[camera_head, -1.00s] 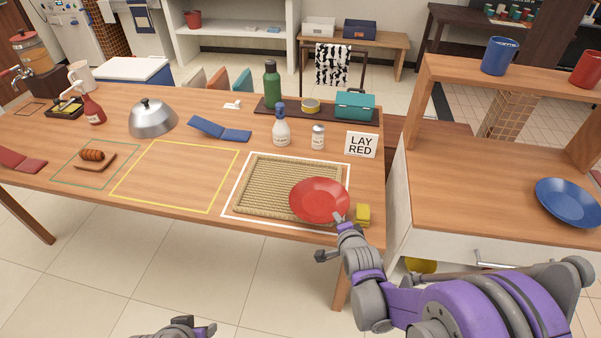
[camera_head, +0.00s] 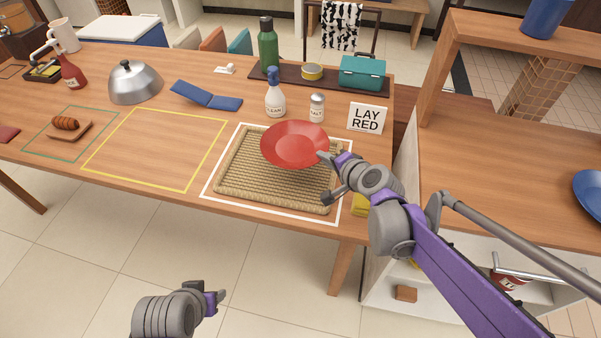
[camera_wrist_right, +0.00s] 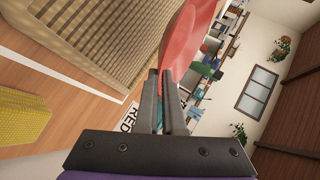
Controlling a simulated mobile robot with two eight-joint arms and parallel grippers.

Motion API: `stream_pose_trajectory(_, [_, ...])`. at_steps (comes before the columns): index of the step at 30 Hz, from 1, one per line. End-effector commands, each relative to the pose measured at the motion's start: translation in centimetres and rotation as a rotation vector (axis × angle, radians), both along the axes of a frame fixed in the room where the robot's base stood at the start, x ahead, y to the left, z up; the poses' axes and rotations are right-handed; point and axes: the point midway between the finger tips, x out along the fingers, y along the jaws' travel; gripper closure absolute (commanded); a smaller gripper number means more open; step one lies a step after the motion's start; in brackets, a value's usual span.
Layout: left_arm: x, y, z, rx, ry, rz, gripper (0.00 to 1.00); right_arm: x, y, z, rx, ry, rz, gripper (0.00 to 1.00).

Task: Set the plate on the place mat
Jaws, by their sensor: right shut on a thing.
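The red plate (camera_head: 294,145) is over the upper middle of the woven place mat (camera_head: 240,190), which lies inside a white outline on the table. My right gripper (camera_head: 328,175) is shut on the plate's right rim. The right wrist view shows the plate (camera_wrist_right: 183,45) between the fingertips (camera_wrist_right: 166,75), apart from the mat (camera_wrist_right: 85,35) and above it. The plate hides part of the mat's far side. My left gripper (camera_head: 215,299) is in front of the table, low in the head view. Its fingers are too small to read.
A "LAY RED" sign (camera_head: 367,118), a salt shaker (camera_head: 317,108) and a spray bottle (camera_head: 275,95) stand behind the mat. A yellow sponge (camera_head: 360,205) lies by its right corner. A blue plate (camera_head: 590,192) rests on the right shelf unit. The yellow outlined area (camera_head: 150,150) is bare.

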Motion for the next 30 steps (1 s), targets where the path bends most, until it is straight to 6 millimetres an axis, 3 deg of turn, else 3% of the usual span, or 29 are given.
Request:
stream_pose_trajectory(4, [0.0, 0.0, -1.0, 0.0, 0.003, 0.0, 0.5, 0.0, 0.0, -3.1, 0.0, 0.0, -0.001, 1.0])
stream_pose_trajectory(11, [0.0, 0.0, -1.4, 0.0, 0.005, 0.0, 0.5, 0.0, 0.0, -5.0, 0.001, 0.0, -0.003, 1.0])
stream_pose_trajectory(18, [0.0, 0.0, -2.5, 0.0, 0.008, 0.0, 0.5, 0.0, 0.0, -8.1, 0.001, 0.0, -0.003, 1.0])
stream_pose_trajectory(29, [0.0, 0.0, -2.7, 0.0, 0.009, 0.0, 0.5, 0.0, 0.0, -8.5, 0.001, 0.0, -0.003, 1.0])
stream_pose_trajectory(30, [0.0, 0.0, -2.6, 0.0, 0.009, 0.0, 0.5, 0.0, 0.0, -8.5, 0.0, 0.0, -0.002, 0.89])
